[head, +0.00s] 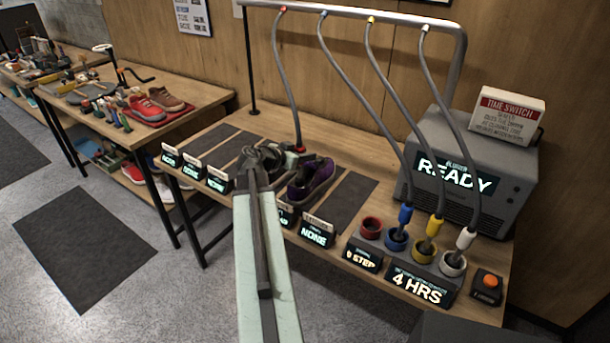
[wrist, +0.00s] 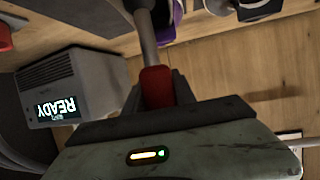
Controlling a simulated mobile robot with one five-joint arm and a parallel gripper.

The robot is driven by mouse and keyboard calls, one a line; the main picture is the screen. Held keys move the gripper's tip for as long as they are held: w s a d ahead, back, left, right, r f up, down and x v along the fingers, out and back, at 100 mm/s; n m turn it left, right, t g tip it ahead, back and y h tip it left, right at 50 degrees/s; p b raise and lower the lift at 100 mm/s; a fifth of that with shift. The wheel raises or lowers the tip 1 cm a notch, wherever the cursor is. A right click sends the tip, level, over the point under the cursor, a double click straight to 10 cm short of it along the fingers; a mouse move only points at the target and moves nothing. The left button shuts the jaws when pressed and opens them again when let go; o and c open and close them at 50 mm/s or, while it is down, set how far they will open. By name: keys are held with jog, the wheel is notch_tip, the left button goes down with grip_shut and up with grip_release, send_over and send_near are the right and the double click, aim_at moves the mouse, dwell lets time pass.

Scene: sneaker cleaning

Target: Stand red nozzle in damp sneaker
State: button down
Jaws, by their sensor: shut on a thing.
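The red nozzle (wrist: 157,88) is between my gripper's fingers (wrist: 158,92) in the wrist view, with its grey hose running up from it. In the head view my gripper (head: 286,154) is above the table's middle, shut on the red nozzle (head: 300,150). A dark purple sneaker (head: 314,178) lies on the table just right of and nearer than the nozzle. A purple part of a shoe (wrist: 172,12) shows at the top of the wrist view. The nozzle appears outside the purple sneaker. My arm hides part of the table; which shoe is damp I cannot tell.
The red holder cup (head: 371,224) is empty. Blue (head: 405,215), yellow (head: 434,227) and white (head: 466,239) nozzles stand in their holders. A grey dryer reading READY (head: 470,165) stands at right. Hoses hang from an overhead rail (head: 380,10). A dark mat (head: 343,202) is bare.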

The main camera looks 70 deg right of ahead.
notch_tip(320, 180, down, 4)
jog(key=b, duration=0.3)
jog(key=shift+r+b, duration=0.1)
jog(key=shift+b, duration=0.3)
jog(key=c, duration=1)
grip_release()
jog(key=shift+r, duration=0.1)
